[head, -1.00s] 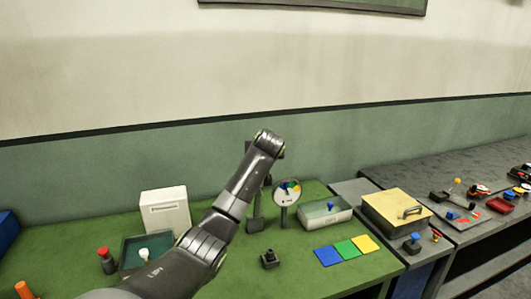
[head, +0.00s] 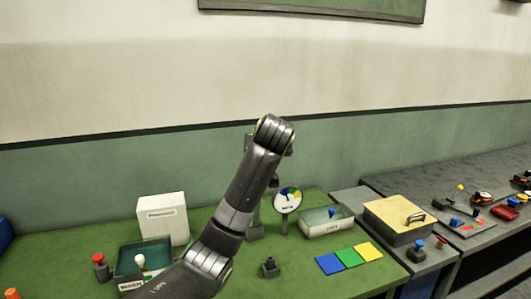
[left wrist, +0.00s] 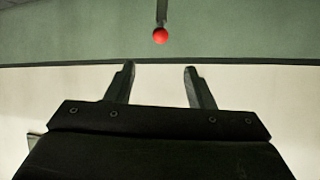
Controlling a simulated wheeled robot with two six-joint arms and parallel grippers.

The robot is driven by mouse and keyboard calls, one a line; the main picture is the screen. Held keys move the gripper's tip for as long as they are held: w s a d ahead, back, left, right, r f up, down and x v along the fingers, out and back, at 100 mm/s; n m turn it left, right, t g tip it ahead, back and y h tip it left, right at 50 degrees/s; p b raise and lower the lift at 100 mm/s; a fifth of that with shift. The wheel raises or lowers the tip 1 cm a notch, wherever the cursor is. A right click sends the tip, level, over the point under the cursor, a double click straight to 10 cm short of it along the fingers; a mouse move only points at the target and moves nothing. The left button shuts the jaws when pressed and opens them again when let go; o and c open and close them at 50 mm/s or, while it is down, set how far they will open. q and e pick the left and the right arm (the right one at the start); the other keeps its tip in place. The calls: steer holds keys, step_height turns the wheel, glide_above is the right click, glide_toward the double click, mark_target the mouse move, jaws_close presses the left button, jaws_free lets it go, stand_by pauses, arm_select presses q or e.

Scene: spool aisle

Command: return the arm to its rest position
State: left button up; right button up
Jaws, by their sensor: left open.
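My left arm (head: 240,200) rises from the bottom of the head view, in front of the green table, with its bend at the top against the wall. Its gripper is mostly hidden behind the arm there. In the left wrist view my left gripper (left wrist: 160,85) is open, its two dark fingers apart with nothing between them. A red ball on a thin rod (left wrist: 160,36) shows beyond the fingertips, apart from them. My right gripper is in neither view.
The green table (head: 300,270) holds a white box (head: 163,217), a teal tray (head: 128,262), a round dial (head: 287,199), a pale bin (head: 315,226), and blue, green and yellow squares (head: 349,257). A yellow-lidded box (head: 392,216) stands right. Grey benches with small items run beyond.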

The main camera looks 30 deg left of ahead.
arm_select(q)
steer(key=shift+f, duration=0.1)
stand_by(0.3)
steer(key=s+d+f+m+g+h, duration=0.1)
steer(key=s+f, duration=0.5)
steer(key=f, duration=0.4)
steer(key=s+d+f+m+g+h, duration=0.15)
steer(key=s+f, duration=0.35)
steer(key=f, duration=0.5)
steer(key=s+d+f+m+g, duration=0.1)
steer(key=s+f+m, duration=0.1)
steer(key=s+f, duration=0.6)
steer(key=s+d+f+g+h, duration=0.1)
steer(key=s+f, duration=0.3)
steer(key=s, duration=0.5)
steer(key=s+d+f+m+g+h, duration=0.15)
steer(key=s+f, duration=0.25)
steer(key=s, duration=0.5)
steer(key=s+d+f, duration=0.2)
steer(key=s+f, duration=0.2)
steer(key=s, duration=0.4)
step_height(320, 180, down, 24)
steer(key=a+g, duration=0.1)
steer(key=a, duration=0.1)
steer(key=s+d+f+g+h, duration=0.1)
steer(key=s+f, duration=1.4)
steer(key=f, duration=0.2)
steer(key=shift+f+g+b, duration=0.15)
steer(key=shift+g+b, duration=0.15)
steer(key=shift+b, duration=0.15)
